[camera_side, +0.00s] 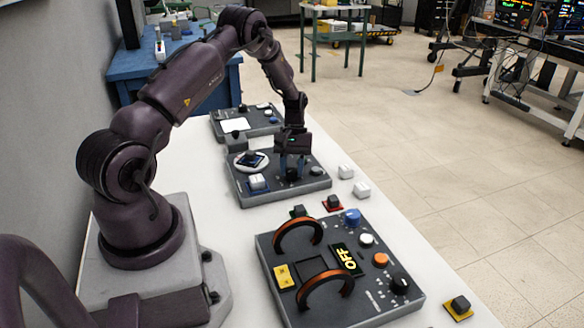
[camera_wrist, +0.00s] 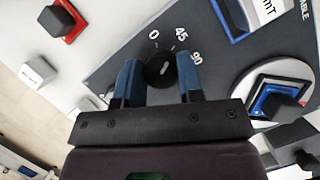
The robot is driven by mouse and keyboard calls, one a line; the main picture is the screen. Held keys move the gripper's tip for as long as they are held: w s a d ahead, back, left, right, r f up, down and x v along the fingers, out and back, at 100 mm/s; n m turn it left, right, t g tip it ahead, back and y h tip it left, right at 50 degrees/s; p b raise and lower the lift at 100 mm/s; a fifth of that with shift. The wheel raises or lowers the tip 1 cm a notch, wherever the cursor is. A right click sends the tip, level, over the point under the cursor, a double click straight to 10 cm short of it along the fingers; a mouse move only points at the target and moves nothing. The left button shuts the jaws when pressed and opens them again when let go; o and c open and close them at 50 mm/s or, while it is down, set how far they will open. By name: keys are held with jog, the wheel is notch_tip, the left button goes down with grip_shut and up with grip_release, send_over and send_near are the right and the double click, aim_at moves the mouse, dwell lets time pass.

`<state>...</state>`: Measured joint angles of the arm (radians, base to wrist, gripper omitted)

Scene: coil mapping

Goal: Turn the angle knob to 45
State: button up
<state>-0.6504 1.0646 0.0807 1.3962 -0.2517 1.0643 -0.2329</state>
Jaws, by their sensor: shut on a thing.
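The angle knob (camera_wrist: 160,70) is a round black dial on a dark grey panel (camera_wrist: 112,62). The marks 0, 45 and 90 are printed around it in the wrist view. A small pale line shows on the knob, pointing up and slightly right, roughly toward the 45; its exact reading is hard to tell. My gripper (camera_wrist: 159,80) has a blue finger on each side of the knob and is shut on it.
A panel with two arched handles (camera_side: 300,234) stands nearer the camera.

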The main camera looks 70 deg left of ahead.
jog(key=shift+m, duration=0.3)
jog(key=o, duration=0.9)
jog(key=v, duration=1.3)
jog(key=shift+w, duration=0.15)
